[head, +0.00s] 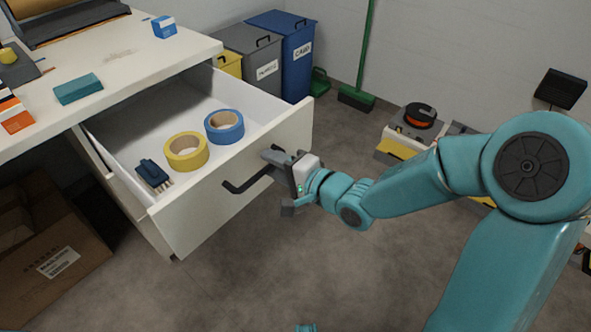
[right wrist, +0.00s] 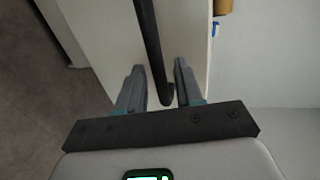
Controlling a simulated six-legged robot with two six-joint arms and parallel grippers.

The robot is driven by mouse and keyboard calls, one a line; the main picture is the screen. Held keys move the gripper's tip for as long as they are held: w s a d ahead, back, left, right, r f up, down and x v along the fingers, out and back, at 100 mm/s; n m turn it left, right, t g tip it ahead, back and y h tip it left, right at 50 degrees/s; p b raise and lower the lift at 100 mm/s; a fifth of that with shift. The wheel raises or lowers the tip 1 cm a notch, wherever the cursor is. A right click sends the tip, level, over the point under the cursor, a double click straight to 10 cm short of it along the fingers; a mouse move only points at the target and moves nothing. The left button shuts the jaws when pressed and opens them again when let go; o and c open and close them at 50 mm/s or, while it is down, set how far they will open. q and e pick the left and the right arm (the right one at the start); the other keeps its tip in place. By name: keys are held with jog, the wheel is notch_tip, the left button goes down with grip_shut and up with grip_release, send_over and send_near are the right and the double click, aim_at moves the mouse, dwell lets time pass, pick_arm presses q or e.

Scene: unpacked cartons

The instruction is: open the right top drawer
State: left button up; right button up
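The top drawer (head: 232,203) of the white desk is pulled well out, its inside showing. Its dark bar handle (head: 246,183) is on the front panel. My right gripper (head: 273,157) is at the right end of this handle. In the right wrist view, the handle (right wrist: 150,45) runs between the two fingers of the gripper (right wrist: 159,72). The fingers are apart, with gaps seen beside the bar, so the gripper is open around it.
The drawer holds a yellow tape roll (head: 186,151), a blue tape roll (head: 224,127) and a dark blue brush (head: 153,174). A cardboard box (head: 50,255) stands on the floor at left. Bins (head: 293,50) stand behind the desk. Floor before the drawer is clear.

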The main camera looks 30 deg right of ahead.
pick_arm(q)
jog(key=w+a+f+t+b, duration=0.1)
jog(key=w+f+b, duration=0.2)
jog(key=f+b, duration=0.4)
jog(key=shift+w+a+y+b, duration=0.15)
jog(key=shift+y+b, duration=0.15)
jog(key=shift+b, duration=0.05)
pick_arm(e)
jog(key=v, duration=1.5)
jog(key=shift+s, duration=0.35)
